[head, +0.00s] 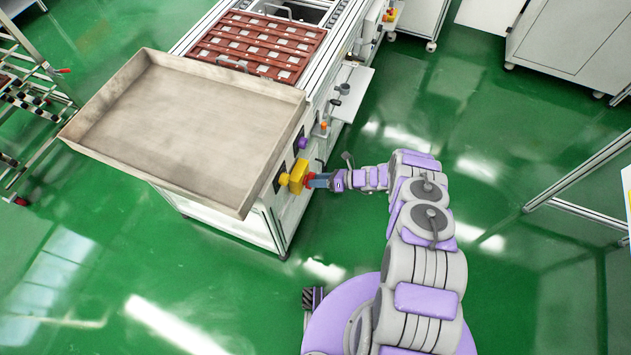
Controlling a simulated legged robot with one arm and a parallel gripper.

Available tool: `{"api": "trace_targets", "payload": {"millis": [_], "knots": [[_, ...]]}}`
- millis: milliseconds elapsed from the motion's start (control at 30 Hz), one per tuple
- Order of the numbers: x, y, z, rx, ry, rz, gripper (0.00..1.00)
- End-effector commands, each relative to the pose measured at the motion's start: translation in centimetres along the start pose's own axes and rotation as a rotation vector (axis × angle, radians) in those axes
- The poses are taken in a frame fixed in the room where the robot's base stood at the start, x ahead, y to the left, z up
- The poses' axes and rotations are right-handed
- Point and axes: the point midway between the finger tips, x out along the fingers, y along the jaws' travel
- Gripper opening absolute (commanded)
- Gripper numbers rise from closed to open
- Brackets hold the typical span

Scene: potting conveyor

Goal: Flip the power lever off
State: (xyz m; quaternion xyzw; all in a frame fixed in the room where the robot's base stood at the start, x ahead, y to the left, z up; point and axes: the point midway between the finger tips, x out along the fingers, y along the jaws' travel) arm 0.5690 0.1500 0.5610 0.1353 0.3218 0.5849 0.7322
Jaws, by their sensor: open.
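The potting conveyor's side panel carries a yellow box (297,175) with a red part (309,179) on its right face. A purple knob (302,143) sits on the panel behind it. I cannot tell which of these controls is the power lever, or how it is set. My gripper (317,181) is at the red part, coming from the right. It is small in view and partly covers the red part. I cannot tell whether it touches it.
A large empty metal tray (185,125) juts from the conveyor's near end, its right corner close to the controls. Red-brown trays (258,45) lie on the conveyor. A metal rack (28,85) stands at left, grey cabinets (570,42) at upper right. Green floor (480,130) is clear between.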

Motion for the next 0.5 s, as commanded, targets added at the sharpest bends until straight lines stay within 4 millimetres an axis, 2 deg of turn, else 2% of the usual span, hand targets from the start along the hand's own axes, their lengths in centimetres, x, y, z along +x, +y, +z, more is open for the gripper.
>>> {"api": "trace_targets", "payload": {"millis": [133, 433, 500], "knots": [[0.95, 0.01, 0.00, 0.000, 0.000, 0.000, 0.45], [1.08, 0.02, 0.06, 0.000, 0.000, 0.000, 0.45], [1.07, 0.02, 0.06, 0.000, 0.000, 0.000, 0.38]]}}
